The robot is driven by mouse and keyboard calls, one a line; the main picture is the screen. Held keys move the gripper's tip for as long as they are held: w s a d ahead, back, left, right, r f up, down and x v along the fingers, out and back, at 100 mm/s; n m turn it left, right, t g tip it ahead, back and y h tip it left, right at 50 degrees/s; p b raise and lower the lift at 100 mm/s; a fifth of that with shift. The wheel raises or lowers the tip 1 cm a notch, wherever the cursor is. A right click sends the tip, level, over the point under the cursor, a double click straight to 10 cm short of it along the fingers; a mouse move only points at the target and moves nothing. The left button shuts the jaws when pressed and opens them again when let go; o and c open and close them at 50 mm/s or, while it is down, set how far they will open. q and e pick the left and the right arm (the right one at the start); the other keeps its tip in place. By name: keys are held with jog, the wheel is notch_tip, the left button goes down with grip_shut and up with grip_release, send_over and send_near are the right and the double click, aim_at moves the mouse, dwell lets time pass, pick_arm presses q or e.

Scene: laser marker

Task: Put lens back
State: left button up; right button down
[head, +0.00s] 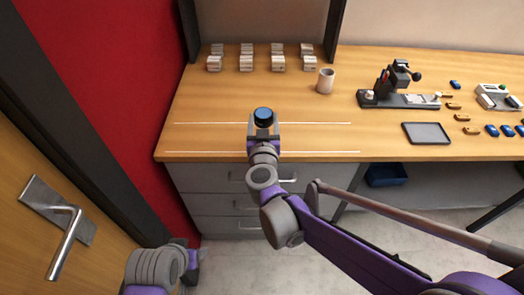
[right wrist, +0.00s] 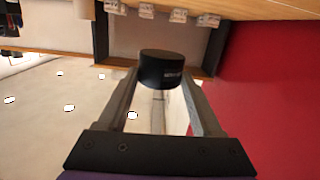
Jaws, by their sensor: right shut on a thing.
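My right gripper (head: 263,124) is shut on the lens (head: 263,113), a short round black piece with a blue top, near the front part of the wooden desk. In the right wrist view the lens (right wrist: 161,69) is a dark cylinder with faint lettering on its side, between the two fingertips. Nothing else touches it there. The laser marker (head: 393,78), a small black and grey machine on a flat base, stands on the desk to the right of the gripper.
Several small white boxes (head: 246,63) stand in rows at the back, with a beige cup (head: 325,81) to their right. A grey tray (head: 427,133), brown and blue pieces and a white device (head: 497,97) lie at the right. The desk's left part (head: 205,110) is clear beside the red wall.

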notch_tip(320, 180, down, 10)
jog(key=shift+a+f+b, duration=0.1)
jog(key=shift+a+b, duration=0.05)
jog(key=shift+b, duration=0.5)
jog(key=shift+s, duration=0.1)
jog(key=shift+f, duration=0.15)
jog(key=c, duration=0.5)
grip_release()
jog(key=shift+f, duration=0.1)
jog(key=o, duration=0.5)
jog(key=shift+c, duration=0.2)
